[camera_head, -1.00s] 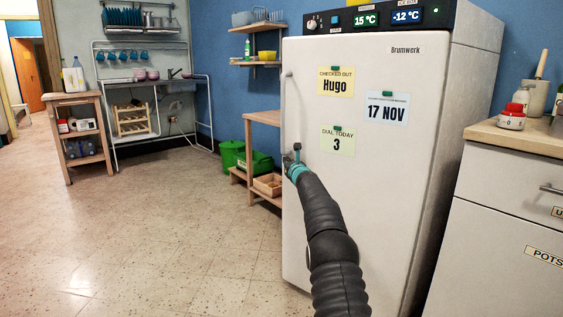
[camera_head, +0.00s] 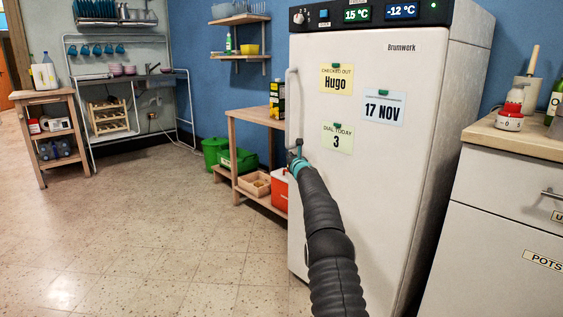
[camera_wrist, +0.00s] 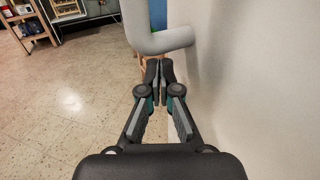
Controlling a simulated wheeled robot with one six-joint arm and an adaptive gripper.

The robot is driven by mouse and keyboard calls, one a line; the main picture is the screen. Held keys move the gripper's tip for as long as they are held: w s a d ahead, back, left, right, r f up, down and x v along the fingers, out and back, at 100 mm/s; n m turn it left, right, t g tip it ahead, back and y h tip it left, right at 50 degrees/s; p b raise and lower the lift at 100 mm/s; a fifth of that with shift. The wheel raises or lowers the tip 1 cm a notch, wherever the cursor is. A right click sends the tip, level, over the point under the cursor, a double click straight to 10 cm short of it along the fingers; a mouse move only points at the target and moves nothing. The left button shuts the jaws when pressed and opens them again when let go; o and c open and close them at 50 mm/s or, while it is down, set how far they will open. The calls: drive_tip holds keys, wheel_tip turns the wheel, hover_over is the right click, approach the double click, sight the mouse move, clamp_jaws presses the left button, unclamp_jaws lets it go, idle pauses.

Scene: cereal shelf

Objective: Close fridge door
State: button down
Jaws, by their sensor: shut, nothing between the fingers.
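The white fridge door (camera_head: 400,200) faces me, with paper notes held by green magnets on it. Its left edge lines up with the left end of the dark display panel (camera_head: 380,13), and no gap shows on the sides I see. The pale bar handle (camera_head: 292,105) is on the door's left edge; its lower bend (camera_wrist: 160,40) shows in the wrist view. My gripper (camera_head: 296,150) is shut and empty at the handle's lower end. In the wrist view, its fingertips (camera_wrist: 160,68) are together just below the bend, beside the door face; contact is unclear.
A wooden side table (camera_head: 245,114) with a red box (camera_head: 280,190) on its lower shelf stands left of the fridge. A white counter (camera_head: 505,210) stands close on the right. The tiled floor (camera_head: 150,230) at left is clear.

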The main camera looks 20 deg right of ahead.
drive_tip(key=shift+s+a+b, duration=2.9)
drive_tip(key=shift+a+b, duration=0.6)
drive_tip(key=shift+a, duration=2.45)
drive_tip(key=s+a+f+n+g+y, duration=0.2)
drive_tip(key=s+a+f+n+y, duration=0.4)
drive_tip(key=n, duration=0.6)
drive_tip(key=s+a+f+n+g+y+p, duration=0.1)
drive_tip(key=s+a+n+g, duration=0.4)
drive_tip(key=s, duration=0.4)
drive_tip(key=s+a+f+n+g+y+p, duration=0.1)
drive_tip(key=s+a+f+n+g+y, duration=0.1)
drive_tip(key=s+a+n, duration=0.6)
drive_tip(key=s+d+r+n+g+h+p, duration=0.15)
drive_tip(key=s+n, duration=0.25)
drive_tip(key=s, duration=0.8)
drive_tip(key=s+d+n+g+h+p, duration=0.2)
drive_tip(key=s+n+g+h, duration=0.1)
drive_tip(key=s, duration=1)
drive_tip(key=s+d+n+g+h+p, duration=0.2)
drive_tip(key=s+n, duration=0.2)
drive_tip(key=s, duration=0.8)
drive_tip(key=s+r+n+t+p, duration=0.1)
drive_tip(key=s+r+t+p, duration=0.2)
drive_tip(key=s+r, duration=0.4)
drive_tip(key=shift+s+d+h, duration=0.15)
drive_tip(key=shift+s+h, duration=0.15)
drive_tip(key=shift+h, duration=0.15)
